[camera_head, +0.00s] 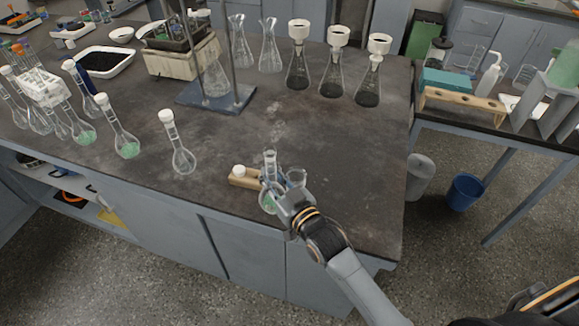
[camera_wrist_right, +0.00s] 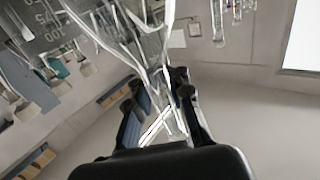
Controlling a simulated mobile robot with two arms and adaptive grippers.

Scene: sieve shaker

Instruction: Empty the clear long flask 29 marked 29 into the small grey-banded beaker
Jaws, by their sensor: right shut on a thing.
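A clear long-necked flask (camera_head: 269,160) with pale green liquid in its bulb stands upright or nearly so near the front edge of the bench. It has no stopper, and any number on it is unreadable. My right gripper (camera_head: 279,191) is shut on it and hides part of it. In the right wrist view its clear glass (camera_wrist_right: 160,75) runs between the fingers (camera_wrist_right: 162,105). A small clear beaker (camera_head: 297,176) stands just right of and behind the flask, partly hidden by the gripper. Its band is too small to tell. Glass with printed graduations (camera_wrist_right: 55,30) fills the upper left of the wrist view. My left gripper is out of view.
A white stopper (camera_head: 239,170) lies on a wooden block (camera_head: 243,181) left of the flask. A stoppered empty flask (camera_head: 176,143) and stoppered flasks with green liquid (camera_head: 120,130) stand left. A stand base (camera_head: 218,97) and funnel-topped flasks (camera_head: 335,70) are behind. The bench is clear between.

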